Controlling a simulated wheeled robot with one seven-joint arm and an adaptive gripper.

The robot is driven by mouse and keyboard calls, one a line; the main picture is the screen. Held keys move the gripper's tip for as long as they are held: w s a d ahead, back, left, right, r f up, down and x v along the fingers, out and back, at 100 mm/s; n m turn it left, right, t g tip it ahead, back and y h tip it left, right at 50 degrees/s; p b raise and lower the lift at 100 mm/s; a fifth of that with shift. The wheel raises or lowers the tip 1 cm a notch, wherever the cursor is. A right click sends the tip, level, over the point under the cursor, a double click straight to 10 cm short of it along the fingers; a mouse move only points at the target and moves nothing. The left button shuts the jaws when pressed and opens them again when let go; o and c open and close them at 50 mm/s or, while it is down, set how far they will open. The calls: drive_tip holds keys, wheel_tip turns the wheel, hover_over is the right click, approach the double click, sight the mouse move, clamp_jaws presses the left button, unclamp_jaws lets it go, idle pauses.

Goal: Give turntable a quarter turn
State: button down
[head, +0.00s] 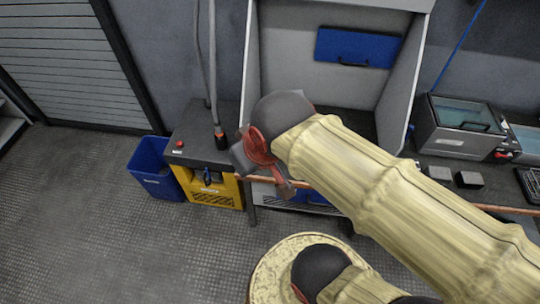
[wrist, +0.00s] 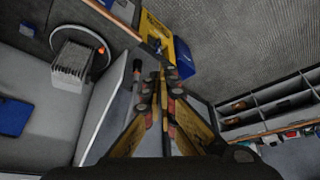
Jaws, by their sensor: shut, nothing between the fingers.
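The turntable (wrist: 105,62) shows in the wrist view as a dark disc at the upper left, with a small orange mark on its rim. A pale ribbed block (wrist: 70,64) stands on it and covers much of it. My gripper (wrist: 161,76) is shut and empty, to the right of the turntable in that view and apart from it. In the head view my gripper (head: 284,188) hangs at the front of the grey booth (head: 300,80). My sleeved arm crosses the booth's floor there, and I cannot make out the turntable.
A blue panel (head: 358,47) is on the booth's back wall. Side walls flank the booth, and a copper-coloured rail (head: 508,209) runs along the bench front. A yellow crate (head: 216,192) and blue bin (head: 157,172) stand at left. Floor at lower left is clear.

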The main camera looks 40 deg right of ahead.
drive_tip(key=w+d+f+m+g+y, duration=0.1)
drive_tip(key=w+d+f+m+y, duration=0.15)
drive_tip(key=d+f+m, duration=0.7)
drive_tip(key=w+d+f+m+g+y, duration=0.1)
drive_tip(key=d+f+m+g+y, duration=0.15)
drive_tip(key=d+f+m, duration=0.75)
drive_tip(key=w+d+f+m+t+h, duration=0.2)
drive_tip(key=w+d+f+m+t, duration=0.1)
drive_tip(key=d+f+m, duration=0.35)
drive_tip(key=w+d+f+m+t+h, duration=0.1)
drive_tip(key=w+d+f+m+t, duration=0.3)
drive_tip(key=d+f+m, duration=0.3)
drive_tip(key=x, duration=0.3)
drive_tip(key=b+x, duration=0.1)
drive_tip(key=x, duration=0.2)
drive_tip(key=s+a+f+b+x, duration=0.1)
drive_tip(key=x, duration=0.2)
drive_tip(key=shift+w+f, duration=0.25)
drive_tip(key=w, duration=0.3)
drive_tip(key=shift+w+a+f, duration=0.2)
drive_tip(key=shift+a+f, duration=0.1)
drive_tip(key=shift+w+a, duration=0.1)
drive_tip(key=shift+w, duration=0.45)
